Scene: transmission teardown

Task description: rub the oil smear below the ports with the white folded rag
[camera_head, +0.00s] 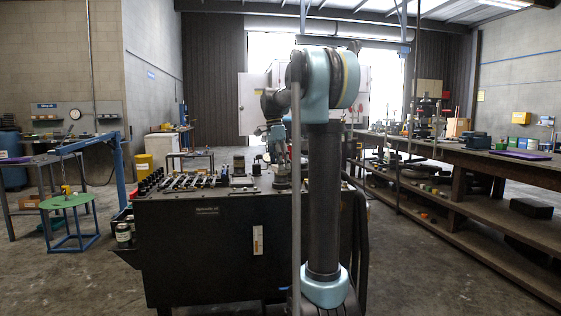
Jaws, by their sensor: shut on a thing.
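My gripper (278,150) shows small and far off, pointing down over the back right of the dark workbench (200,245), beyond my arm's column. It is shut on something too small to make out. I cannot pick out the white folded rag by its shape or colour. The ports and the oil smear below them cannot be made out either. A grey metal part (283,182) stands on the bench top just below the gripper. Whether the gripper or what it holds touches anything is unclear. My upright arm hides the right end of the bench.
Rows of tools and small parts (180,182) cover the bench top's left side. A can (123,235) sits at its left end. A green round stool (67,202) and a blue frame (118,165) stand left. A long wooden bench (460,160) lines the right, with open floor before it.

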